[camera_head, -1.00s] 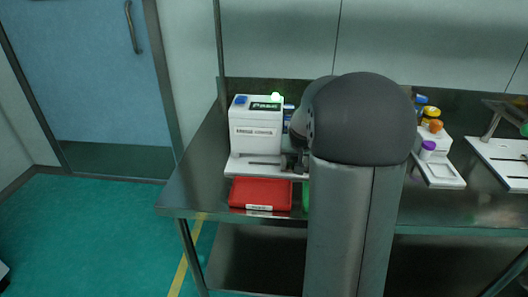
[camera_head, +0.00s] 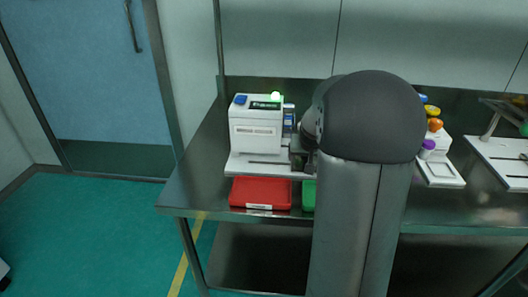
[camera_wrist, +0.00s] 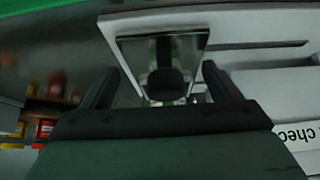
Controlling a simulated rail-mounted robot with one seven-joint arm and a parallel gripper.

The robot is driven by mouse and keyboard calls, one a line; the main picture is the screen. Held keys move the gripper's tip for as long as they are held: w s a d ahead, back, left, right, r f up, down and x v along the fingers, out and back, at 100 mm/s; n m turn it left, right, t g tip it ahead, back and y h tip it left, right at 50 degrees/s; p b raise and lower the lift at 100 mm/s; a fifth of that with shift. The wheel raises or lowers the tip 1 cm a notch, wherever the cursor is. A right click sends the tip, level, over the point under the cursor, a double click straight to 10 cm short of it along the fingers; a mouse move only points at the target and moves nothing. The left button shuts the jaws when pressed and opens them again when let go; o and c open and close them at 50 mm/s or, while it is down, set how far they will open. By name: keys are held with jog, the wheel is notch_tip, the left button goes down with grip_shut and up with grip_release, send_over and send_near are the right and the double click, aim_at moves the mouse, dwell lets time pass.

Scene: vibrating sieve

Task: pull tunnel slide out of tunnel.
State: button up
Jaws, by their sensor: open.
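The white box-shaped machine (camera_head: 257,132) with a small display and green lamp stands at the table's left end; I take it for the tunnel. Its printed side shows at the right in the wrist view (camera_wrist: 298,130). A white piece with a dark, glossy square face (camera_wrist: 163,48) lies ahead of my gripper (camera_wrist: 158,78); I cannot tell whether it is the tunnel slide. My gripper is open, its two dark fingers apart with no clear grip on anything. In the head view, my arm hides most of the gripper and the machine's right side.
A red tray (camera_head: 260,193) and a partly hidden green tray (camera_head: 308,196) sit at the table's front edge. A white rack with coloured-cap bottles (camera_head: 434,125) stands right of my arm. A slotted white base (camera_head: 240,166) lies under the machine.

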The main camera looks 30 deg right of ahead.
jog(key=shift+o, duration=1.1)
jog(key=p+v, duration=0.4)
jog(key=v, duration=0.5)
jog(key=shift+a, duration=0.1)
jog(key=s+a+r+n+g+y+p, duration=0.1)
jog(key=s+a+r+p, duration=0.15)
jog(key=a, duration=0.45)
jog(key=s+a+r+n+y+p, duration=0.1)
jog(key=s+a+r+n+p, duration=0.15)
jog(key=a, duration=0.45)
jog(key=s+a+r+n+g+y+p, duration=0.1)
jog(key=s+a+r+n+g+p, duration=0.15)
jog(key=s+a+p, duration=0.75)
jog(key=s+a+f+g+b, duration=0.1)
jog(key=s+a+f+b, duration=0.1)
jog(key=s+f+b, duration=0.4)
jog(key=shift+s+f+g+b, duration=0.4)
jog(key=shift+f+b, duration=0.9)
jog(key=shift+b, duration=0.65)
